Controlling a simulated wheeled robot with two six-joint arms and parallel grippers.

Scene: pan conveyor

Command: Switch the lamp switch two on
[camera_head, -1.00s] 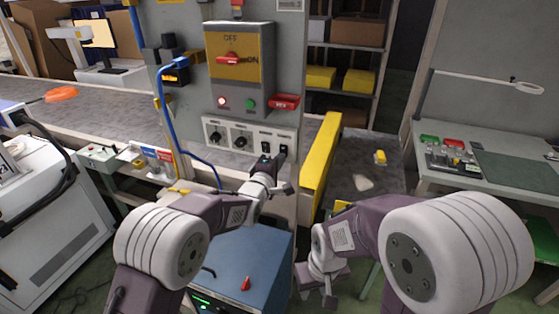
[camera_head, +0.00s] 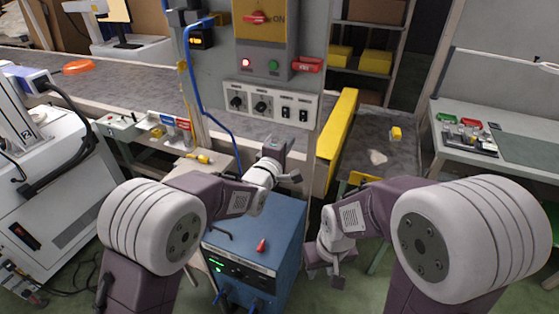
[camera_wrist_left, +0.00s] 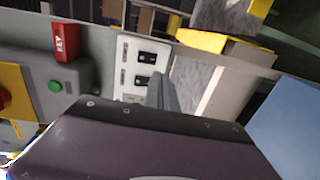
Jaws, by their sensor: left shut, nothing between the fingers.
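A white switch panel (camera_head: 245,91) on the grey post carries two black rotary knobs and two black rocker switches. The left rocker (camera_head: 286,112) and the right rocker (camera_head: 304,114) are both uncovered; their labels are too small to read. Both rockers also show in the left wrist view, turned sideways (camera_wrist_left: 152,58). My left gripper (camera_head: 287,147) is shut and empty, below the rockers and apart from them; its fingers show in the left wrist view (camera_wrist_left: 165,92). My right gripper (camera_head: 336,280) hangs low beside the blue cabinet, its jaws unclear.
Above the panel is a grey and yellow box (camera_head: 262,45) with a red rotary handle, a lit red lamp and a green button. A red key block (camera_head: 307,65) juts out beside it. A yellow guard (camera_head: 337,137) stands right. A blue cabinet (camera_head: 283,228) stands below my left gripper.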

